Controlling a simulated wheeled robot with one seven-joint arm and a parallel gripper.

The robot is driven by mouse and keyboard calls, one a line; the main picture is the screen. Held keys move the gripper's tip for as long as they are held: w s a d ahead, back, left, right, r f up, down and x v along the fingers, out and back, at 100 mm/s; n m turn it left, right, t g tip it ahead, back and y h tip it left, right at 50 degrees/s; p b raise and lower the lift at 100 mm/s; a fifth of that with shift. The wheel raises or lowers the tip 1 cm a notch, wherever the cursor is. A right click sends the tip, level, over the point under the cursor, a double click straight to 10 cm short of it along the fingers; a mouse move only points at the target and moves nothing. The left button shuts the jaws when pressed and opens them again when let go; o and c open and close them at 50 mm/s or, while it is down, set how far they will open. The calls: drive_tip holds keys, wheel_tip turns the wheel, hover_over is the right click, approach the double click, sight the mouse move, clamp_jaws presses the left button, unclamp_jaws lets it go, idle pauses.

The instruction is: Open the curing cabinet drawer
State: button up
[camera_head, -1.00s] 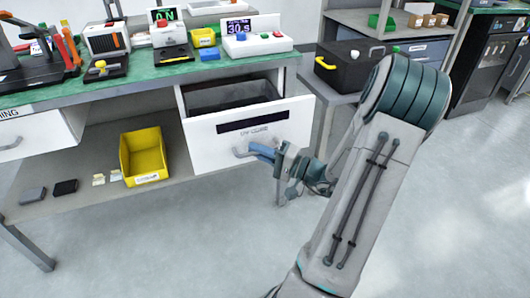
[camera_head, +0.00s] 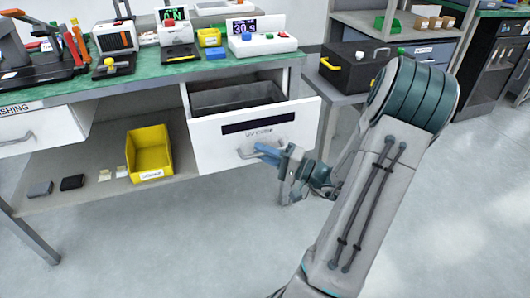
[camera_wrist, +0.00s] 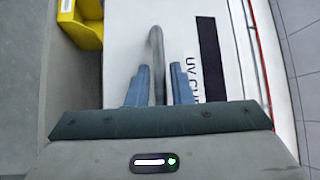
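The white curing cabinet drawer (camera_head: 225,149), labelled UV CURE with a dark strip across its front, stands pulled out under the green-topped bench. Its dark, empty-looking inside shows from above. Its grey bar handle (camera_head: 246,153) is on the front, and the handle (camera_wrist: 157,60) also shows in the wrist view. My gripper (camera_head: 262,153) is at the handle, with its blue fingers on either side of the bar.
A yellow bin (camera_head: 150,155) and small dark blocks sit on the lower shelf, left of the drawer. Another white drawer (camera_head: 40,132) is at far left. A black case (camera_head: 352,67) stands on the side table to the right. The floor in front is clear.

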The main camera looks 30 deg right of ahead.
drive_tip(key=p+v, duration=0.2)
drive_tip(key=v, duration=1.2)
drive_tip(key=shift+p, duration=0.3)
drive_tip(key=shift+w, duration=0.15)
drive_tip(key=a+r+n+g+p, duration=0.6)
drive_tip(key=a+r+g+p, duration=1)
drive_tip(key=a, duration=0.4)
drive_tip(key=s+a+r+n+t+h+p, duration=0.1)
drive_tip(key=r+h+p, duration=0.4)
drive_tip(key=r, duration=0.6)
drive_tip(key=s+a+r+n+t+h+p, duration=0.1)
drive_tip(key=a+r+h+p, duration=0.3)
drive_tip(key=r+p, duration=0.6)
drive_tip(key=shift+s+r+n+h, duration=0.55)
drive_tip(key=shift+r+n+h, duration=0.15)
drive_tip(key=shift+r+n, duration=0.25)
